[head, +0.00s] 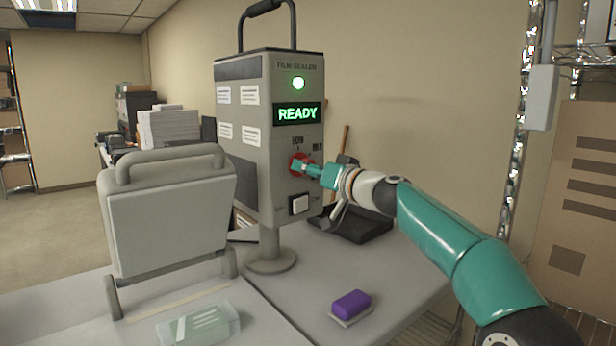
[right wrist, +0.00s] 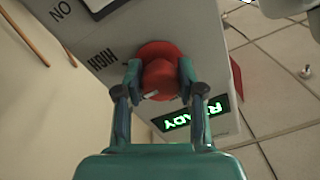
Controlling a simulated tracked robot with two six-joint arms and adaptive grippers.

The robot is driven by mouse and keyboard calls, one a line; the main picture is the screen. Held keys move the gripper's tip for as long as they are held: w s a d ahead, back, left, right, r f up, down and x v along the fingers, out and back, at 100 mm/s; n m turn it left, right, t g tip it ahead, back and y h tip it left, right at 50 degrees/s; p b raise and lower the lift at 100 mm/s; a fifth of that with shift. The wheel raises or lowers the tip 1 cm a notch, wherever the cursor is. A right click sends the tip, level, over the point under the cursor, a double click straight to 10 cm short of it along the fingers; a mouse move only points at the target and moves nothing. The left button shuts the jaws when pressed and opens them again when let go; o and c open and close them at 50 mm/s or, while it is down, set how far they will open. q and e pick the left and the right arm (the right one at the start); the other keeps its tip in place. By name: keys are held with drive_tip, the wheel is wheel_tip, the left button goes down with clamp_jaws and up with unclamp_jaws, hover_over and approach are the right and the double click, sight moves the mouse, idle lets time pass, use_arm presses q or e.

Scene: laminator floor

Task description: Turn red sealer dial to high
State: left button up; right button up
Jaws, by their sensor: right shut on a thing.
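The red dial (head: 297,164) is on the front of the grey film sealer (head: 252,150), below the green READY display (head: 297,113). My right gripper (head: 310,168) reaches it from the right. In the right wrist view the fingers stand on both sides of the red dial's knob (right wrist: 160,78) and are shut on it. The HIGH label (right wrist: 103,57) shows beside the dial there. A small white mark is on the knob's lower edge in that view. The LOW label (head: 298,141) is above the dial in the head view. My left gripper is not in view.
A white rocker switch (head: 299,204) is below the dial. A purple block (head: 351,304) and a translucent pack (head: 199,326) lie on the table. A grey hinged machine (head: 170,215) stands left. A black tray (head: 350,224) is behind my right arm.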

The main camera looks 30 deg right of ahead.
drive_tip(key=m+b, duration=0.1)
drive_tip(key=m, duration=0.5)
drive_tip(key=shift+r+h, duration=0.1)
drive_tip(key=shift+h, duration=0.2)
drive_tip(key=shift+m, duration=0.4)
drive_tip(key=o, duration=1.2)
drive_tip(key=shift+d, duration=0.15)
drive_tip(key=shift+c, duration=0.2)
drive_tip(key=shift+s, duration=0.1)
drive_tip(key=s, duration=1.1)
drive_tip(key=shift+s+d+f, duration=0.35)
drive_tip(key=shift+d, duration=0.1)
